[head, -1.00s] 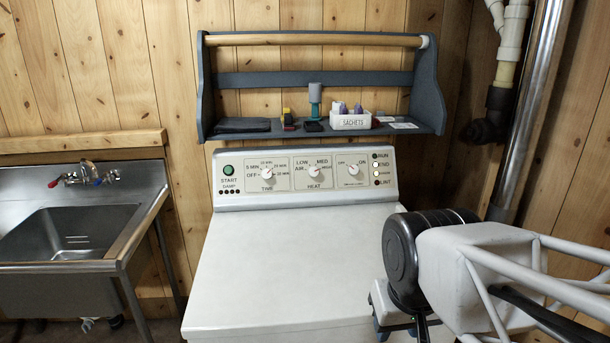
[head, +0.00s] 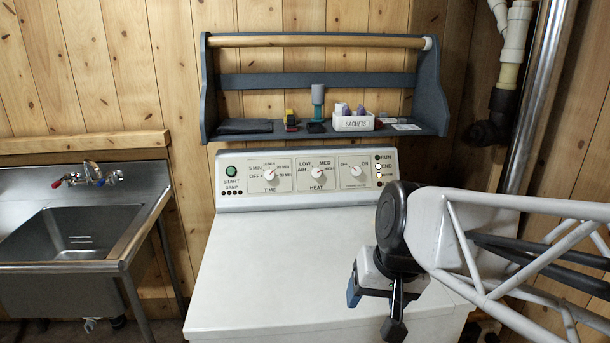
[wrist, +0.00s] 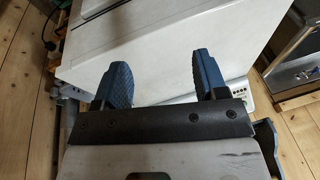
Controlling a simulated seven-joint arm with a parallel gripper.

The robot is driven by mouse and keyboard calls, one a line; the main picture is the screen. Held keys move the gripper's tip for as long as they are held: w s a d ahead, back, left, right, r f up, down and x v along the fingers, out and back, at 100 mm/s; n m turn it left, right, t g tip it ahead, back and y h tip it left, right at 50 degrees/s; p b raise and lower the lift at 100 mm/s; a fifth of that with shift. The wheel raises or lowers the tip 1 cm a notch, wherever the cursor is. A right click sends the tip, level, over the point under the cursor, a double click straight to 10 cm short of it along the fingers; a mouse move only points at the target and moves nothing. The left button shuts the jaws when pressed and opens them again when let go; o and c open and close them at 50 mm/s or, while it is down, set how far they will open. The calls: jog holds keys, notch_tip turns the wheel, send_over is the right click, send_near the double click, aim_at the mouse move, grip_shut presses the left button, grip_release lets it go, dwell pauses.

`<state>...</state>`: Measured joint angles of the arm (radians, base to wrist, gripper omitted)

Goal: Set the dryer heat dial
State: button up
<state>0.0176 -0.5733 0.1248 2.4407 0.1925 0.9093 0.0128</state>
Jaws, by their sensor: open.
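The white dryer (head: 300,270) stands in the middle, its control panel along the back edge. The heat dial (head: 318,173) is a white knob in the middle of the panel, among AIR, LOW, MED and HIGH marks; its exact setting is too small to tell. The time dial (head: 269,174) is to its left and the off/on dial (head: 355,170) to its right. My gripper (head: 372,310) hangs over the right side of the dryer top, well in front of the panel. In the wrist view my gripper (wrist: 160,85) has its two blue fingers apart with nothing between them.
A blue-grey shelf (head: 320,80) hangs above the panel, holding a sachets box (head: 353,124) and small items. A steel sink (head: 75,235) stands at the left. Pipes (head: 535,100) run down the right wall. The dryer top is clear.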

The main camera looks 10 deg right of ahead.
jog(key=w+a+r+m+t+y, duration=0.1)
jog(key=w+a+m+t+y, duration=0.15)
jog(key=w, duration=0.85)
jog(key=w+a+r+m+t+y, duration=0.15)
jog(key=w+m, duration=0.25)
jog(key=w, duration=0.6)
jog(key=w+a+r+m+t+y, duration=0.1)
jog(key=w+m+y, duration=0.15)
jog(key=w, duration=0.85)
jog(key=m+t+h, duration=0.3)
jog(key=m+t, duration=0.3)
jog(key=m, duration=0.5)
send_near(318, 173)
jog(key=shift+w+f+y, duration=0.15)
jog(key=shift+w+y, duration=0.1)
jog(key=shift+w, duration=0.3)
jog(key=shift+w+a, duration=0.1)
jog(key=shift+x, duration=3.85)
jog(key=shift+f, duration=0.1)
jog(key=shift+c, duration=0.3)
